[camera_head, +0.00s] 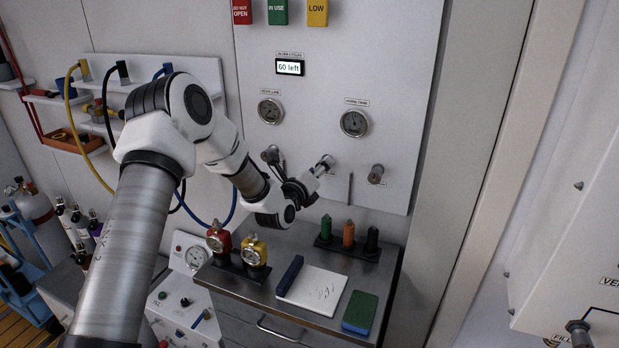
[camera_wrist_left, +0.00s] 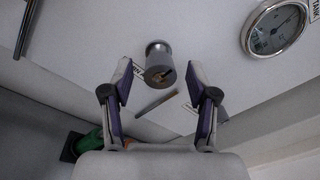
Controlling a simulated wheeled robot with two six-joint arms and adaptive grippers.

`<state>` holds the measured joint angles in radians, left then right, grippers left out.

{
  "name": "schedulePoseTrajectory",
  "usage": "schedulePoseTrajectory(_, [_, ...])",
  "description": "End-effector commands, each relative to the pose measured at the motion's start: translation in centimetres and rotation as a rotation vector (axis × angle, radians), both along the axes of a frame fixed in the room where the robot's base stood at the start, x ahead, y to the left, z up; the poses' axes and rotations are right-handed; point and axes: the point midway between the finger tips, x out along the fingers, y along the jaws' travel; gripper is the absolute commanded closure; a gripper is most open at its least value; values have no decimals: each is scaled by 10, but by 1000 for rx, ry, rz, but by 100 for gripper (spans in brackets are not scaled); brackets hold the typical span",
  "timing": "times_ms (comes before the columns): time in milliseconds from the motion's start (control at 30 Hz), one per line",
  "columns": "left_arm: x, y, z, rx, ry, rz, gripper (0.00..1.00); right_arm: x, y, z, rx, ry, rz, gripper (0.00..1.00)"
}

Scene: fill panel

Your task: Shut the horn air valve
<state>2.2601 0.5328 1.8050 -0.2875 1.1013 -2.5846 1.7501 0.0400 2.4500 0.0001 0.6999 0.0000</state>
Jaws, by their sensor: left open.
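A round silver valve knob (camera_head: 324,165) stands out from the white panel, below and left of a gauge labelled for the horn tank (camera_head: 355,122). In the left wrist view the knob (camera_wrist_left: 158,62) sits ahead, between the lines of the fingers, with a dark slot on its face. The label beside it is mostly hidden. My left gripper (camera_head: 309,182) is close to the panel. Its two fingers (camera_wrist_left: 160,90) are open and empty, and I see no contact with the knob. My right gripper is not in view.
A thin rod (camera_head: 350,188) and another silver knob (camera_head: 376,174) are to the right on the panel. A dark-handled fitting (camera_head: 269,154) is to the left.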

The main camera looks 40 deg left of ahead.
Motion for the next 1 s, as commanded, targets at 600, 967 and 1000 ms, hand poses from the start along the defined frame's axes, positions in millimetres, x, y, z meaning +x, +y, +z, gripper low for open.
schedulePoseTrajectory(600, [-94,-14,2,1,-4,1,41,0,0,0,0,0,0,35])
schedulePoseTrajectory(967, [-94,-14,2,-1,-3,0,41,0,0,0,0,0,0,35])
schedulePoseTrajectory(1000, [-94,-14,2,-1,-3,0,41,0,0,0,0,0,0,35])
